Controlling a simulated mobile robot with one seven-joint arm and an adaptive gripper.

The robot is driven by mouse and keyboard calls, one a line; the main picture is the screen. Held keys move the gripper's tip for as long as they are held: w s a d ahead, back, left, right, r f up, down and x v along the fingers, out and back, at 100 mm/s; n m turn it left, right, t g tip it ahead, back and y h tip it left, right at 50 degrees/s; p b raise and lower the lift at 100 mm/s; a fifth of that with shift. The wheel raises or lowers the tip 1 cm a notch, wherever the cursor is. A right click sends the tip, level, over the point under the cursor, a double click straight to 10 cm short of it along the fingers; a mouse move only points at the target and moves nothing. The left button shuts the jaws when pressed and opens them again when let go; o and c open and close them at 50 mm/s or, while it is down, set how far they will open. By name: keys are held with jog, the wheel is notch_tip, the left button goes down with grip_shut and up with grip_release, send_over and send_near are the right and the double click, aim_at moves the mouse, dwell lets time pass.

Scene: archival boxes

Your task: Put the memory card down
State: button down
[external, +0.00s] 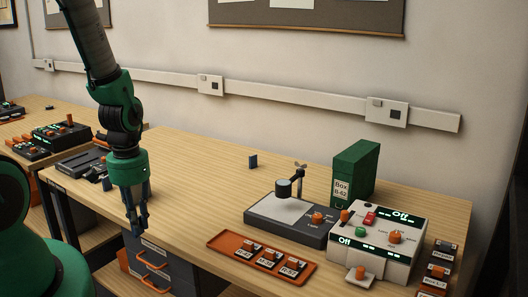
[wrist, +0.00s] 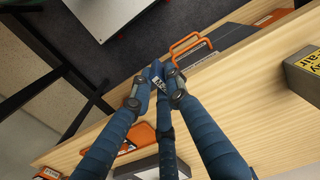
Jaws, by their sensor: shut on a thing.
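My gripper (external: 140,226) points down near the front edge of the wooden table, above the drawer unit. In the wrist view its blue fingers (wrist: 158,82) close together on a small dark blue piece with a white label, which I take for the memory card (wrist: 157,79). The fingers hide most of it. In the external view I cannot make the card out between the fingers. The wooden table top (external: 200,185) is bare just right of my gripper.
An orange tray (external: 213,239) with labelled cards lies to the right. Behind it are a grey stand (external: 262,226), a green box (external: 357,168) and a white control unit (external: 405,250). A small dark blue block (external: 253,161) stands farther back. Drawers with orange handles (external: 152,251) lie below.

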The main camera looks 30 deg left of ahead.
jog(key=w+a+r+m+p, duration=0.1)
jog(key=a+r+p, duration=0.3)
jog(key=a+r, duration=0.2)
jog(key=w+a+r+p, duration=0.2)
jog(key=a+r+p, duration=0.2)
jog(key=a+r, duration=0.3)
jog(key=shift+w+a+r+m, duration=0.15)
jog(key=shift+w+a+m, duration=0.2)
jog(key=shift+a, duration=0.9)
jog(key=w+a, duration=0.2)
jog(key=w, duration=0.2)
jog(key=w+a+f, duration=0.1)
jog(key=w+a, duration=0.2)
jog(key=w, duration=0.2)
jog(key=w+a, duration=0.3)
jog(key=w, duration=0.2)
jog(key=shift+f, duration=0.25)
jog(key=shift+f, duration=1.75)
